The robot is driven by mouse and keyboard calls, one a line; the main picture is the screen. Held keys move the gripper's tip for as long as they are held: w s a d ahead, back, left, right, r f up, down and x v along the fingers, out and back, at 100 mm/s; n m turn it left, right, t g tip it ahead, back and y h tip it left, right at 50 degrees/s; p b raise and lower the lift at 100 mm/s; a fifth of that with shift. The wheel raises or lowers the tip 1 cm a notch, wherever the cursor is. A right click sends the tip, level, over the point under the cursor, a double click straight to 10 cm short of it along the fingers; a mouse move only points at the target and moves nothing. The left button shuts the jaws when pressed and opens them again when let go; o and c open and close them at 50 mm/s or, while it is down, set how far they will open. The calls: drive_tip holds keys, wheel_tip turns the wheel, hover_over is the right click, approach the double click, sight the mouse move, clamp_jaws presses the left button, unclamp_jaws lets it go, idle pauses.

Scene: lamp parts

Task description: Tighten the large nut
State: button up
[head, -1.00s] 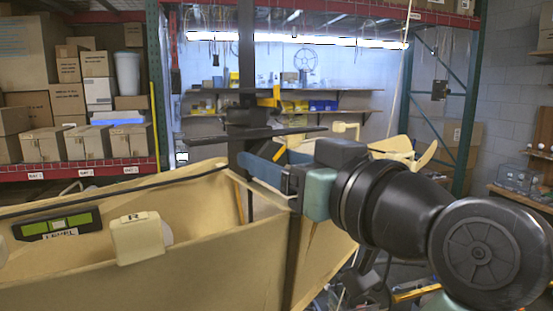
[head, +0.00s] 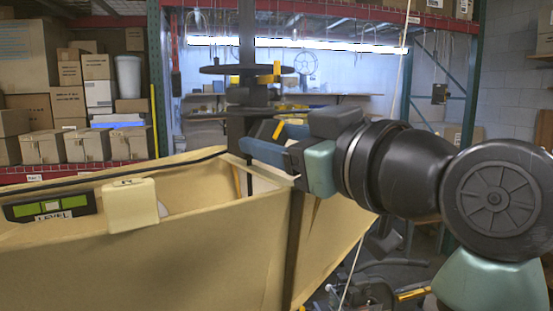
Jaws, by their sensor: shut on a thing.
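A dark upright lamp pole (head: 247,30) stands behind the rim of a tan open box. It carries a flat dark disc (head: 222,70) and a thicker dark collar (head: 250,97). A wide dark block, apparently the large nut (head: 240,122), sits below the collar. My gripper (head: 248,148) reaches in from the right, its blue fingers level at the pole. It is shut on the dark part there; the fingertips and exact contact are partly hidden. Yellow pieces show beside the disc and just above the fingers; I cannot tell what they belong to.
The tan box (head: 180,255) fills the lower left, close under my gripper. A green-and-black level (head: 50,207) and a cream block (head: 130,203) are at its near side. Cartons (head: 85,145) stand on a rack behind. Clutter lies on the floor at lower right.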

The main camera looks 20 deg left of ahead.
drive_tip(key=n+b, duration=0.3)
drive_tip(key=shift+f+n, duration=0.15)
drive_tip(key=shift+n, duration=0.15)
drive_tip(key=shift+n+b, duration=1.15)
drive_tip(key=shift+n, duration=0.65)
drive_tip(key=shift+r, duration=0.2)
drive_tip(key=o, duration=1.4)
drive_tip(key=shift+c, duration=0.2)
